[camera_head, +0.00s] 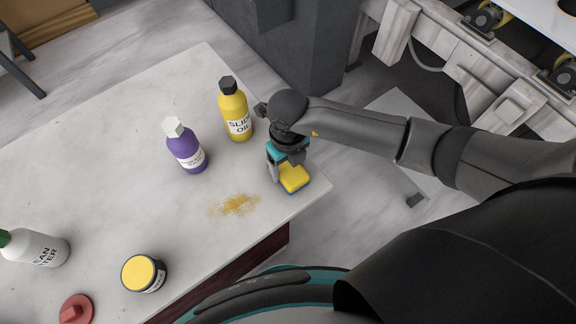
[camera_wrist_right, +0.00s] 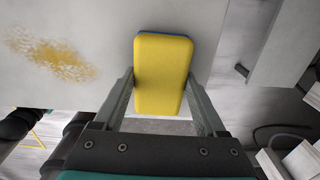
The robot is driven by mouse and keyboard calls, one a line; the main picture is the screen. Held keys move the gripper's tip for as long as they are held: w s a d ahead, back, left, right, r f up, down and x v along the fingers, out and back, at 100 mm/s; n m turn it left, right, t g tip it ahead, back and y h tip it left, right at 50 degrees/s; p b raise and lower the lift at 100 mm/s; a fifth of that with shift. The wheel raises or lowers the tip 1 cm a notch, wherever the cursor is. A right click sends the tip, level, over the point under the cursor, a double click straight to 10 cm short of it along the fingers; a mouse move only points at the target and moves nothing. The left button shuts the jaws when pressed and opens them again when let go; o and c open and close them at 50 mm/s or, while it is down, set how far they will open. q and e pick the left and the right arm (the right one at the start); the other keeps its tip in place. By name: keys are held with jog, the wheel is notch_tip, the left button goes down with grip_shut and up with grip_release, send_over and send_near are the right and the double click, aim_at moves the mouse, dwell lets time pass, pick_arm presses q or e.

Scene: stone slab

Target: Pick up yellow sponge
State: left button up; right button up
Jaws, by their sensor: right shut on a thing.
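The yellow sponge (camera_head: 294,178) has a blue underside and is at the right corner of the stone slab (camera_head: 95,125). My right gripper (camera_head: 286,172) comes down over it from above. In the right wrist view the sponge (camera_wrist_right: 163,75) lies between the two fingers of the right gripper (camera_wrist_right: 162,90), which are shut on its sides. I cannot tell whether the sponge touches the slab or is just above it. My left gripper is in neither view.
A yellow-brown powder stain (camera_head: 236,205) is left of the sponge. A yellow bottle (camera_head: 235,112) and a purple bottle (camera_head: 186,150) stand behind it. A yellow-lidded jar (camera_head: 144,273), a white bottle (camera_head: 36,248) and a red object (camera_head: 76,309) are farther left.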

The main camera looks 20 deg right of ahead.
aim_at(288, 167)
notch_tip(288, 167, up, 20)
jog(key=p, duration=0.4)
